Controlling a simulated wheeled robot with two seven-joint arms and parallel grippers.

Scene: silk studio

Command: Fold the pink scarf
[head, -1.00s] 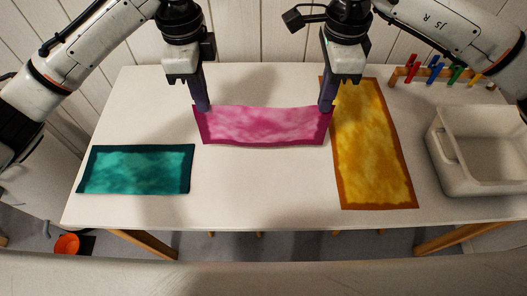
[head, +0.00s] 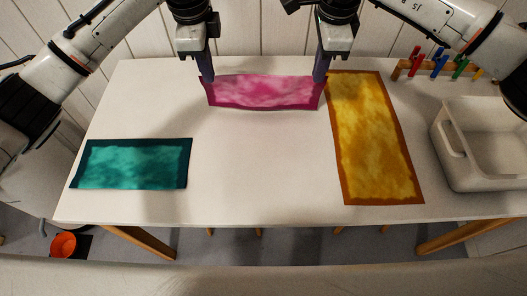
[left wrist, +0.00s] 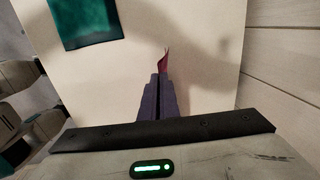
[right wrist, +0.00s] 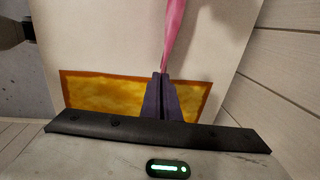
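The pink scarf (head: 264,91) with its darker magenta border hangs between my two grippers near the back of the white table. My left gripper (head: 207,79) is shut on its left end, and my right gripper (head: 320,79) is shut on its right end. In the left wrist view a small dark pink piece of scarf (left wrist: 166,62) sticks out from the closed fingers (left wrist: 159,84). In the right wrist view a narrow pink strip of scarf (right wrist: 173,35) runs up from the closed fingers (right wrist: 161,82). Whether its lower edge touches the table is unclear.
A teal scarf (head: 132,164) lies flat at the left on the table (head: 258,185). A yellow scarf (head: 374,140) lies flat right of the pink one. A grey bin (head: 451,163) and a rack with coloured pegs (head: 437,68) are at the right. The table's front middle is clear.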

